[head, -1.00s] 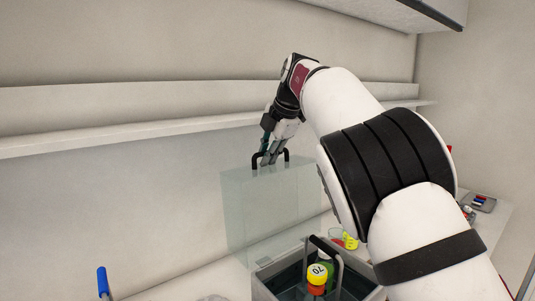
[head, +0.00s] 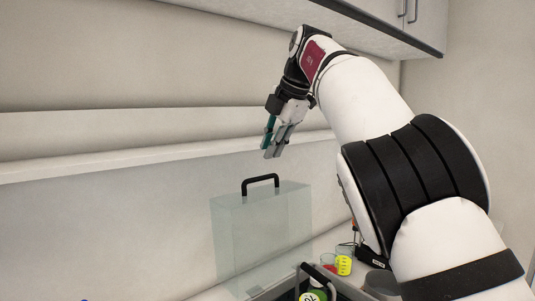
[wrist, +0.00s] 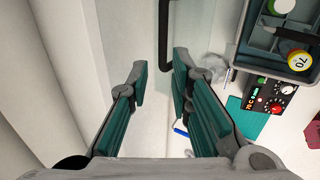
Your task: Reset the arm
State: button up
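My gripper (head: 272,148) is raised in the middle of the head view, fingers pointing down. In the wrist view my gripper (wrist: 158,78) shows its two teal-padded fingers apart with nothing between them. Below it in the head view stands a clear box-like cover (head: 262,225) with a black handle (head: 260,180) on top. The fingertips are above the handle and apart from it. The black handle also shows in the wrist view (wrist: 164,35), beyond the fingertips.
A grey container (wrist: 258,58) holds a yellow-labelled item (wrist: 299,60). Beside it are a control box (wrist: 270,98) and a teal mat (wrist: 248,121). A wall ledge (head: 130,160) runs behind my gripper. A cabinet (head: 385,20) hangs at upper right.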

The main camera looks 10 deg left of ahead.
dwell(0.3)
jog(key=w+d+r+m+t+y, duration=0.1)
jog(key=d+r+m+t+y, duration=0.4)
jog(key=r, duration=0.6)
jog(key=w+d+r+t+y, duration=0.25)
jog(key=d+r, duration=0.35)
jog(key=r, duration=0.5)
jog(key=s+d+r+m+t+h, duration=0.1)
jog(key=s+d+m+t+h, duration=0.25)
jog(key=d+m, duration=0.5)
jog(key=s+d+r+m+t+h, duration=0.15)
jog(key=d+m+t+h, duration=0.4)
jog(key=d, duration=0.65)
jog(key=s+d+f+m+g+h, duration=0.35)
jog(key=s+f, duration=0.25)
jog(key=f, duration=0.3)
jog(key=s+d+f+m+g+h, duration=0.2)
jog(key=s+d+f+m, duration=0.3)
jog(key=f, duration=0.4)
jog(key=s+a+f+g+y, duration=0.1)
jog(key=s+a+f+g, duration=0.2)
jog(key=s+f, duration=0.9)
jog(key=s+a+f+g+y, duration=0.1)
jog(key=s+a+f+g, duration=0.2)
jog(key=s+f, duration=0.9)
jog(key=s+m+g, duration=0.1)
jog(key=g, duration=0.2)
jog(key=shift+a+f, duration=0.15)
jog(key=shift+f, duration=0.1)
